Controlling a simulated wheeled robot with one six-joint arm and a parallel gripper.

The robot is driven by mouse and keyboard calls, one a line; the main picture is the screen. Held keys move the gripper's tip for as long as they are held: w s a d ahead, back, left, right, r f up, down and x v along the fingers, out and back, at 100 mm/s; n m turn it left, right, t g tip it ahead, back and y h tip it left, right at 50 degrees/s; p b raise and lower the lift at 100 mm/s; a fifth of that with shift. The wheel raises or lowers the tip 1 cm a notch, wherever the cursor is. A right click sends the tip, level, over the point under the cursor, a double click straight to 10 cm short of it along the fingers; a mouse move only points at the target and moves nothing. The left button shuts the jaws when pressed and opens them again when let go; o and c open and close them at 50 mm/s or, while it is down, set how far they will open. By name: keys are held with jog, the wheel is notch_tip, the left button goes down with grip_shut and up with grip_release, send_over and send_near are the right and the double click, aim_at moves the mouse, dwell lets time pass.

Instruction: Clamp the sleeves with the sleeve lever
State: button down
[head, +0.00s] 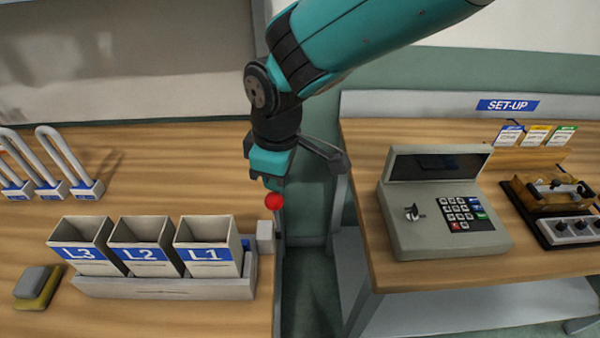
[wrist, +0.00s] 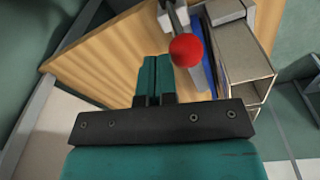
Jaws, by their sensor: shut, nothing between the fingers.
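The sleeve lever has a red ball knob (head: 273,201) on a grey stem, beside a small grey block (head: 265,236) at the right end of the sleeve rack (head: 165,288). The three sleeves labelled L3 (head: 80,245), L2 (head: 146,246) and L1 (head: 208,246) stand upright in the rack. My gripper (head: 270,180) is shut and empty, just above and behind the red knob. In the wrist view the shut fingertips (wrist: 156,62) point toward the lever, and the red knob (wrist: 186,50) shows just right of them. I cannot tell whether they touch.
Several white looped holders (head: 60,165) stand at the back left. A grey and yellow pad (head: 37,286) lies at the front left. A gap separates this table from the right one, which holds a keypad console (head: 445,215) and a fixture (head: 555,195).

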aim_at(278, 217)
jog(key=s+d+f+t+b, duration=0.1)
jog(key=s+f+t+b, duration=0.1)
jog(key=s+t+b, duration=0.3)
jog(key=shift+s+d+y+b, duration=0.25)
jog(key=shift+s+b, duration=0.4)
jog(key=shift+s, duration=1.05)
jog(key=shift+s+f, duration=0.1)
jog(key=w+r+p, duration=0.1)
jog(key=r+p, duration=0.1)
jog(key=r, duration=0.1)
jog(key=w+r+p, duration=0.1)
jog(key=shift+w+d+r, duration=0.15)
jog(key=shift+w, duration=0.2)
jog(key=s+v, duration=0.1)
jog(key=v, duration=0.8)
jog(key=shift+f+b, duration=0.3)
jog(key=shift+b, duration=0.05)
jog(key=shift+d, duration=0.2)
